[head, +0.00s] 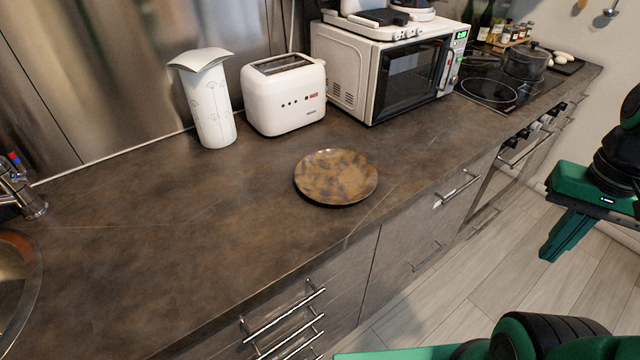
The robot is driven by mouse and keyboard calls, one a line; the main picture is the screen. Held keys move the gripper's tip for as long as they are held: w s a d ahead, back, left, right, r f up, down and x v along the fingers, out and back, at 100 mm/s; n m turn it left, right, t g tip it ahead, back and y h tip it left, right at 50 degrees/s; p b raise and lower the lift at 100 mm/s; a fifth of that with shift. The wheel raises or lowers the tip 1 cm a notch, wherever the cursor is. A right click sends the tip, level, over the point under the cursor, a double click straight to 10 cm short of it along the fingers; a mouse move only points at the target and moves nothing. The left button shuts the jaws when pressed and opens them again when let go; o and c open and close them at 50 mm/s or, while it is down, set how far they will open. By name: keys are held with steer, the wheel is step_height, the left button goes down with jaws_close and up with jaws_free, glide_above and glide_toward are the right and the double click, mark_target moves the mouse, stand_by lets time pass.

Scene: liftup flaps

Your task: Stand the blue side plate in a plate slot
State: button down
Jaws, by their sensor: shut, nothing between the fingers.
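A round plate (336,178) lies flat on the brown countertop, near its front edge. It looks mottled brown and gold with a dark rim, not blue. No blue plate and no rack with plate slots show in this view. My green gripper (551,256) is at the right, out over the floor in front of the cabinets, pointing down. It is well apart from the plate. Its fingers are shut together with nothing between them.
A white toaster (284,95), a white patterned canister (208,105) and a microwave (385,75) stand along the back of the countertop (170,240). A sink (14,285) is at left, a hob (497,88) with a pot at far right. The counter left of the plate is clear.

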steer(key=n, duration=0.4)
glide_toward(336, 201)
steer(key=s+a+f, duration=0.1)
steer(key=s+f, duration=0.2)
steer(key=s, duration=0.3)
steer(key=s+a+f, duration=0.2)
steer(key=s+f, duration=0.1)
steer(key=s, duration=0.3)
steer(key=w+d, duration=0.1)
steer(key=w, duration=0.3)
steer(key=w+d, duration=0.1)
steer(key=w, duration=0.6)
steer(key=shift+w+d+r, duration=0.2)
steer(key=shift+w+d, duration=0.2)
steer(key=shift+f, duration=0.8)
